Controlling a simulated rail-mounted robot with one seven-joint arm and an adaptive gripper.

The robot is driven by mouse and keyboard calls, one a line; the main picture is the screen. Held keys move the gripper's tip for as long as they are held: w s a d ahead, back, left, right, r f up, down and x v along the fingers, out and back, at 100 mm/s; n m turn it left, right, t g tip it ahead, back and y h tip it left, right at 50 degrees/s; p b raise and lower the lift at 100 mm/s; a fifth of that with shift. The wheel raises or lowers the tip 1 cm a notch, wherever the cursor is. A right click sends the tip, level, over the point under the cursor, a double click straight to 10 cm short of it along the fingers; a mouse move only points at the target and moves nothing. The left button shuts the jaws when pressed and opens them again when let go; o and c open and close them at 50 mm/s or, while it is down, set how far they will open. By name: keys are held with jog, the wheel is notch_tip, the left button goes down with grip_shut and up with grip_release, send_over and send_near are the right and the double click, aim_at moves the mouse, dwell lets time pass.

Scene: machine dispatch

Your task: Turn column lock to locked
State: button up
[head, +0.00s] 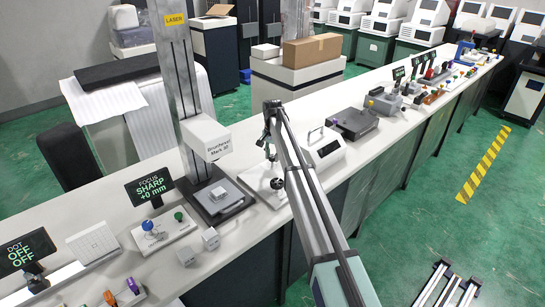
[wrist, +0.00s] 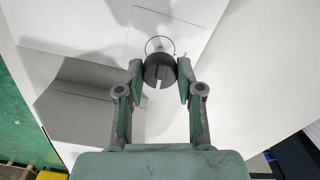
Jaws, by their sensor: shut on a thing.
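In the wrist view, my gripper (wrist: 160,76) has its two fingers on either side of a dark round knob (wrist: 158,66) and is shut on it. The knob has a pale slot facing the camera, and a thin ring shows behind it on a pale surface. I take this knob to be the column lock; no lock label is readable. In the head view, the grey column (head: 178,85) with the LASER sign stands left of my arm, carrying a white marking head (head: 206,137). My fingertips and their contact with the knob are too small to make out there.
Below the marking head is a dark base (head: 215,203) with a grey block on it. A white device (head: 323,148) stands right of my arm. The bench front is partly clear.

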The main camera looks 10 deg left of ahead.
aim_at(273, 156)
jog(key=shift+m, duration=0.5)
jog(key=o, duration=1.1)
jog(key=shift+o, duration=0.2)
jog(key=shift+r, duration=0.1)
notch_tip(273, 156, up, 12)
jog(key=shift+d+f, duration=0.1)
jog(key=shift+f, duration=0.1)
